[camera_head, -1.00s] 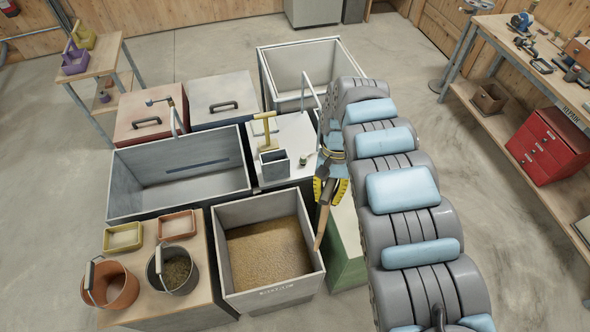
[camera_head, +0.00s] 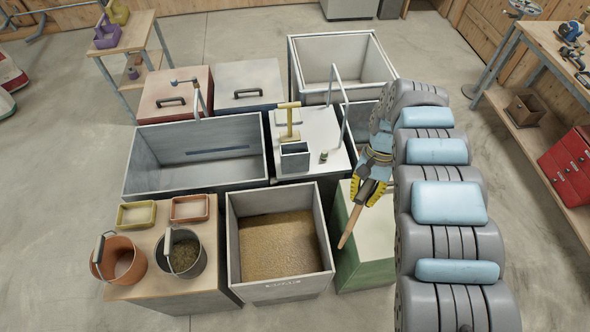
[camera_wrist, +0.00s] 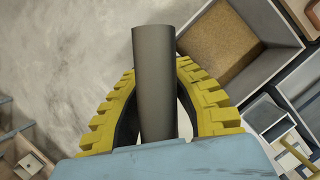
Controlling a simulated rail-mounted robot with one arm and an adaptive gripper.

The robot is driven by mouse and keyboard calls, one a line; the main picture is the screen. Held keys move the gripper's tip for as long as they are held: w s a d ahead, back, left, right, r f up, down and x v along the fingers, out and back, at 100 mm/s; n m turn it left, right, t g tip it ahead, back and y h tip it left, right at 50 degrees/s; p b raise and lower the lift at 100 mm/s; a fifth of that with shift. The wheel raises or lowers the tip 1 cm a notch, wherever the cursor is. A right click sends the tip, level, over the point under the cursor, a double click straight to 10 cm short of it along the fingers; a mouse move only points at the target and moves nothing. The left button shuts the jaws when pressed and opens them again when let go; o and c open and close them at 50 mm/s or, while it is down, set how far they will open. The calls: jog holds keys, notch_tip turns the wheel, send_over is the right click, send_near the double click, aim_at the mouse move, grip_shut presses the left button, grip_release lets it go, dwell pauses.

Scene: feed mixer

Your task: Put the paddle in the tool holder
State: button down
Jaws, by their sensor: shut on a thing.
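My gripper (camera_head: 366,192) is shut on the paddle. The paddle's light brown wooden end (camera_head: 349,228) points down and left, in the air over the green-sided box. In the wrist view, a dark grey length of the paddle (camera_wrist: 154,85) shows between the yellow fingers; its other end is hidden. The tool holder appears to be the small grey open-topped box (camera_head: 295,163) on the white worktop, left of and beyond my gripper.
The feed bin (camera_head: 232,235) is left of the paddle. The green-sided box (camera_head: 352,262) is below my gripper. Two buckets stand on the wooden table (camera_head: 150,285) at front left.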

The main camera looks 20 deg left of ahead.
aim_at(358, 209)
notch_tip(358, 209, down, 7)
jog(key=b, duration=0.6)
jog(key=shift+r, duration=0.1)
jog(key=shift+d+r, duration=0.1)
jog(key=shift+r, duration=0.1)
